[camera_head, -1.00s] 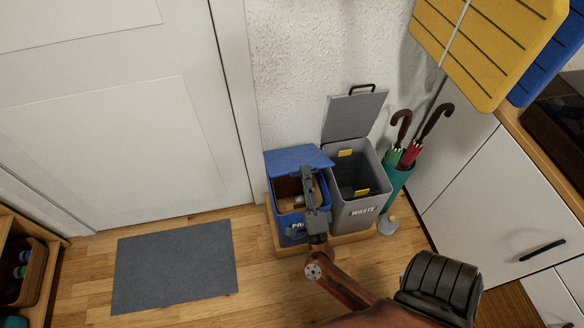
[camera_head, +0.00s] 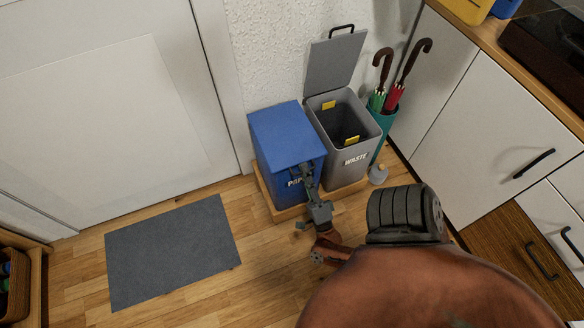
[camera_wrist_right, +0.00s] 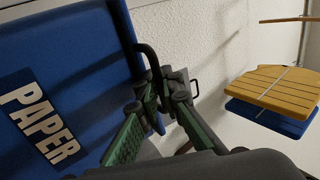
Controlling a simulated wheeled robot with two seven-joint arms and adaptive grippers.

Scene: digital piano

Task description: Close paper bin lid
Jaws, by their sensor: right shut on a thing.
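The blue paper bin (camera_head: 292,180) stands against the wall, and its blue lid (camera_head: 285,130) lies down over the opening, looking level with the rim. The right wrist view shows the bin's blue front with the PAPER label (camera_wrist_right: 38,115) and a black handle (camera_wrist_right: 148,55) at the lid's edge. My right gripper (camera_head: 308,172) is at the front edge of the lid. In the right wrist view its fingers (camera_wrist_right: 162,92) are closed on the handle; the exact contact is partly hidden. My left gripper is not in view.
The grey waste bin (camera_head: 348,160) stands right beside it with its lid (camera_head: 335,62) raised. An umbrella stand (camera_head: 383,125) is further right, then white cabinets (camera_head: 470,115). A grey mat (camera_head: 172,250) lies on the floor at left. The floor in front is mostly clear.

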